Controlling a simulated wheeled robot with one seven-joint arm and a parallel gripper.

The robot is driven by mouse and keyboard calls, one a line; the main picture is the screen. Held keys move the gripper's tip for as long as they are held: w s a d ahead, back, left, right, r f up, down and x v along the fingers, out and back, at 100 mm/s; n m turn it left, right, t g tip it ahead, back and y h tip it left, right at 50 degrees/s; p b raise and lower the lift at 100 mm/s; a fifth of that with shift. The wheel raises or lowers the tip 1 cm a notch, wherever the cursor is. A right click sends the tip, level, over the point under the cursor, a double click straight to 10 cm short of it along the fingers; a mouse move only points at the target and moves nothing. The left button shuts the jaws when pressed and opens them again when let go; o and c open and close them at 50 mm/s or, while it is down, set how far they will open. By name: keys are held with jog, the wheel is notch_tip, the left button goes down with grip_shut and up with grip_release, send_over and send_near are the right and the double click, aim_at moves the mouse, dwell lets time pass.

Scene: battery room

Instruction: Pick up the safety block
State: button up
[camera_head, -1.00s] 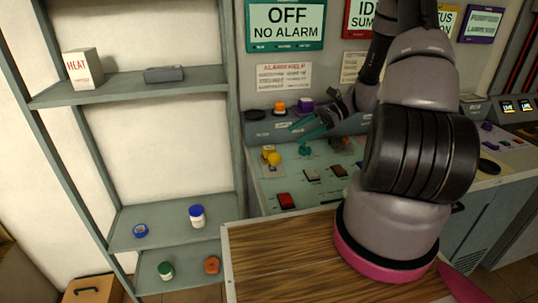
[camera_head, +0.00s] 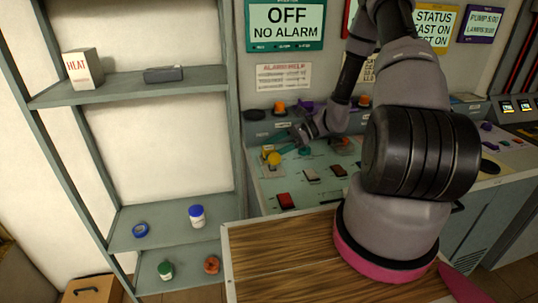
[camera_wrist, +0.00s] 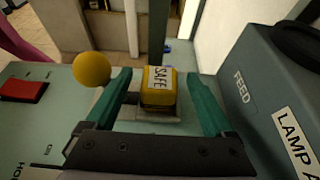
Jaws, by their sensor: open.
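The safety block is a small yellow block marked SAFE (camera_wrist: 158,92). It sits on a small plate on the console, and in the head view it shows as a small patch (camera_head: 267,149) near the console's left end. My gripper (camera_wrist: 160,77) is open, with one teal finger on each side of the block and a visible gap on both sides. In the head view my gripper (camera_head: 281,141) is low over the console's left part, close to the block. I cannot tell the exact finger height.
A yellow ball-topped knob (camera_wrist: 92,69) stands just left of my left finger. A red switch (camera_wrist: 23,90) lies further left. A raised grey console housing (camera_wrist: 260,85) rises close to the right finger. A grey shelf (camera_head: 165,88) stands left of the console.

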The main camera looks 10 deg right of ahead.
jog(key=shift+a, duration=0.2)
grip_shut()
